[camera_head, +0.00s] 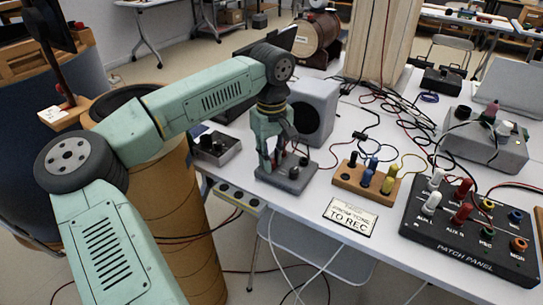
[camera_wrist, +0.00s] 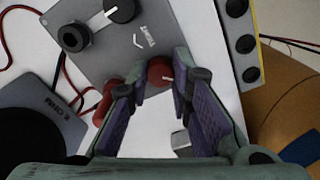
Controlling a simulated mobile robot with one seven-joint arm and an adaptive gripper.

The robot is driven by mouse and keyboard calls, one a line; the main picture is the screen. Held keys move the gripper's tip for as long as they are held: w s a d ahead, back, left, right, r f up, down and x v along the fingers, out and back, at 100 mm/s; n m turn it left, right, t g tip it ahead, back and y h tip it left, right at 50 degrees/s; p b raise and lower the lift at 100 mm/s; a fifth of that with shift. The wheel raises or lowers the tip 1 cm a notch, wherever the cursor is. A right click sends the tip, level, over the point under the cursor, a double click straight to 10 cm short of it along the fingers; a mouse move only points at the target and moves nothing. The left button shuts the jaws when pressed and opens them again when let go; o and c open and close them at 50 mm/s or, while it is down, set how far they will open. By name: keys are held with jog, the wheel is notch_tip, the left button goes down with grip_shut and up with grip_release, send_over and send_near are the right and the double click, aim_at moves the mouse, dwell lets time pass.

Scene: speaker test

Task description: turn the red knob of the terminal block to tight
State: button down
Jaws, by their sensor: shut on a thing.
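The terminal block is a small grey box (camera_head: 290,181) near the front edge of the table, with black knobs on its top. The knob's lower part is hidden.
A second red part (camera_wrist: 106,101) stands just left of my fingers. A grey speaker box (camera_head: 315,108) is behind the block. A wooden block with coloured posts (camera_head: 366,181), a sign (camera_head: 350,217) and a black patch panel (camera_head: 470,235) lie to the right, with loose cables.

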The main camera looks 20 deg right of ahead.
jog(key=m, duration=0.4)
jog(key=shift+m, duration=0.4)
jog(key=m, duration=0.4)
jog(key=shift+m, duration=0.3)
jog(key=c, duration=1.7)
grip_release()
notch_tip(320, 180, up, 12)
